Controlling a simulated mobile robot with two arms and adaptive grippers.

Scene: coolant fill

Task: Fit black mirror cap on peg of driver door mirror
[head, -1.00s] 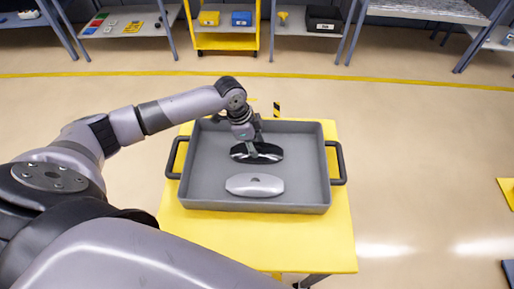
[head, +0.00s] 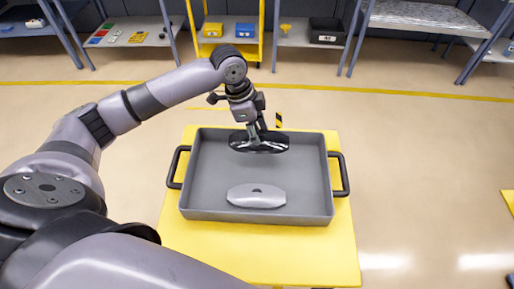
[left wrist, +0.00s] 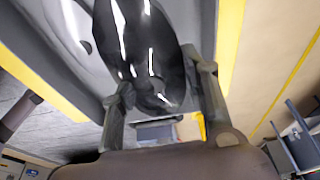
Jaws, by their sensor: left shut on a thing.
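The black mirror cap (head: 259,142) is a glossy oval held above the back part of the grey tray in the head view. It also shows large in the left wrist view (left wrist: 140,45). My left gripper (head: 256,127) is shut on the cap from above. In the left wrist view its two fingers (left wrist: 160,100) stand on either side of the cap's near end. A silver-grey cap (head: 257,196) lies in the front of the tray. The driver door mirror and its peg are not in view. My right gripper is not in view.
The grey tray (head: 318,205) with two black side handles sits on a yellow table (head: 300,250). Shelves with bins, including a blue bin (head: 245,30) and a black bin (head: 326,30), stand along the back. The floor to the right is open.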

